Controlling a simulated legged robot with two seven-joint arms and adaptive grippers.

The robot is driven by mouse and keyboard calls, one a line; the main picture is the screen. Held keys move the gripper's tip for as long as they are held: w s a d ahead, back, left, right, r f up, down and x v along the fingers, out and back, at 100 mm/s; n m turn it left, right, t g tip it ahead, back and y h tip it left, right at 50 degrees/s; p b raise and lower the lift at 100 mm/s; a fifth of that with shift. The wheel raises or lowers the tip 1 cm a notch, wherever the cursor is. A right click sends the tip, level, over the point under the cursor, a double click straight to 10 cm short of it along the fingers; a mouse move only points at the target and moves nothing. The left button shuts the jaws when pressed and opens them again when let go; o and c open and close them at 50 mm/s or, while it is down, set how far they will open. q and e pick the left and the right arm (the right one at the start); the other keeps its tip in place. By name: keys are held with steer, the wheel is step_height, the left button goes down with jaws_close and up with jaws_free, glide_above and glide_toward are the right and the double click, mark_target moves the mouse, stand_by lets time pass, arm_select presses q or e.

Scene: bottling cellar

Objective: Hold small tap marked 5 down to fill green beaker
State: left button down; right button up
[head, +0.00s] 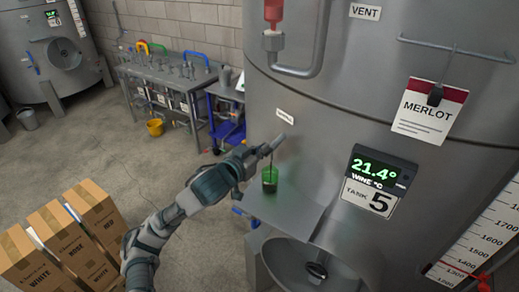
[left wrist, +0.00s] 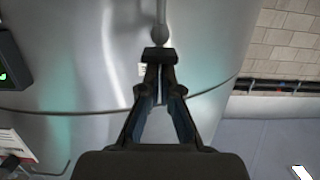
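The green beaker (head: 270,182) stands upright on a grey shelf (head: 285,208) against the tank marked 5. Its lower part looks dark. A thin dark line runs from the small tap (head: 279,140) down toward the beaker; I cannot tell surely that it is liquid. My left gripper (head: 264,150) is at the tap, above the beaker. In the left wrist view the gripper (left wrist: 160,68) has its fingers together, just below the grey rounded end of the tap (left wrist: 160,35). Its fingertips seem to touch the tap, and hide part of it. My right gripper is out of view.
The tank (head: 330,130) fills the right side, with a display (head: 378,175) reading 21.4° and a hanging MERLOT card (head: 428,110). Cartons (head: 95,210) stand at lower left, and a workbench (head: 165,80) behind.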

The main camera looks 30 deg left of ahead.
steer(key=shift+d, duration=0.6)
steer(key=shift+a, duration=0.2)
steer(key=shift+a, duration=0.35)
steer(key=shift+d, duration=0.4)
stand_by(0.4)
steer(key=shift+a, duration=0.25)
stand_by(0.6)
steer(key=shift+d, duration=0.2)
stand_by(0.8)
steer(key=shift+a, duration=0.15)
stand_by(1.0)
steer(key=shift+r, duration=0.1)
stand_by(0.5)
